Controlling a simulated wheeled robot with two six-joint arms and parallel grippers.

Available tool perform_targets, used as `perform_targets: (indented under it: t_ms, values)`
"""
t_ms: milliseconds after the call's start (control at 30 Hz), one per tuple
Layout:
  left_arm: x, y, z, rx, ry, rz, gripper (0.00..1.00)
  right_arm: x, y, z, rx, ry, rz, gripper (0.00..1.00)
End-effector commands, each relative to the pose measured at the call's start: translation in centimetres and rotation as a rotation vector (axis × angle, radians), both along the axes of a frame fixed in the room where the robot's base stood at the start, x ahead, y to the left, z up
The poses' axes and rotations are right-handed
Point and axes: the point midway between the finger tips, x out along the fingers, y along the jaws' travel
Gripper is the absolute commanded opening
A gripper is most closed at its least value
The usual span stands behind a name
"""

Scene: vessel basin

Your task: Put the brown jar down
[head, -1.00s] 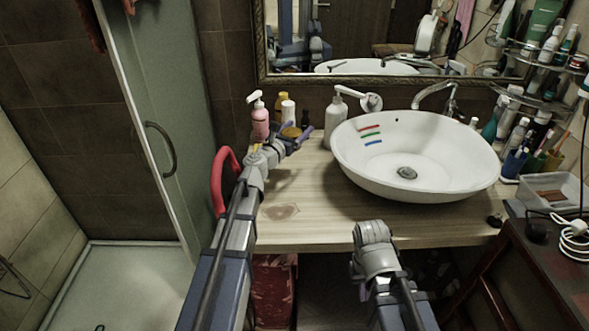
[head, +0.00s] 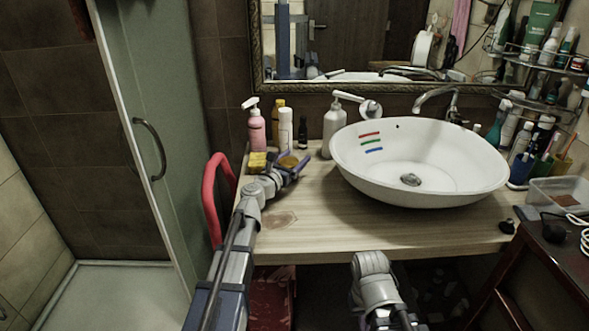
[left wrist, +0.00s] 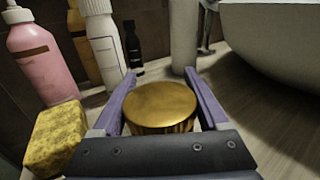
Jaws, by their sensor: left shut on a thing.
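The brown jar (head: 288,161) is at the left part of the wooden counter, in front of the bottles. In the left wrist view its round golden-brown lid (left wrist: 162,104) shows between the two purple fingers, with a ribbed side just below. My left gripper (head: 290,167) is shut on the jar, one finger on each side. The jar's base is hidden, so I cannot tell whether it touches the counter. My right arm shows at the bottom of the head view, but its gripper does not show.
A yellow sponge (head: 257,162) lies left of the jar. A pink bottle (head: 257,131), a white bottle (head: 285,129) and a small dark bottle (head: 303,132) stand behind. A grey pump bottle (head: 334,132) and the white basin (head: 420,180) are to the right. Bare counter (head: 330,220) lies in front.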

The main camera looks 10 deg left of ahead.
Motion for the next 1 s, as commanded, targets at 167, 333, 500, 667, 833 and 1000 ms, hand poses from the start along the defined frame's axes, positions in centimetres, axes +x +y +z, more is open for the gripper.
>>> perform_targets:
  t_ms: [167, 333, 500, 667, 833, 1000]
  values:
    - [0.0, 0.0, -1.67, 0.0, 0.0, 0.0, 0.11, 0.0, 0.0, -1.67, 0.0, 0.0, 0.0, 0.0]
    - [-0.01, -0.01, -1.43, 0.0, 0.0, 0.0, 0.11, -0.01, 0.0, -1.44, 0.0, 0.0, 0.0, 0.0]
    - [0.0, 0.0, -1.89, 0.0, 0.0, 0.0, 0.11, 0.0, 0.0, -1.89, 0.0, 0.0, 0.0, 0.0]
    - [0.0, 0.0, -1.74, 0.0, 0.0, 0.0, 0.93, 0.0, 0.0, -1.74, 0.0, 0.0, 0.0, 0.0]
    - [0.0, 0.0, -1.74, 0.0, 0.0, 0.0, 1.0, 0.0, 0.0, -1.74, 0.0, 0.0, 0.0, 0.0]
    - [0.0, 0.0, -1.51, 0.0, 0.0, 0.0, 1.0, 0.0, 0.0, -1.51, 0.0, 0.0, 0.0, 0.0]
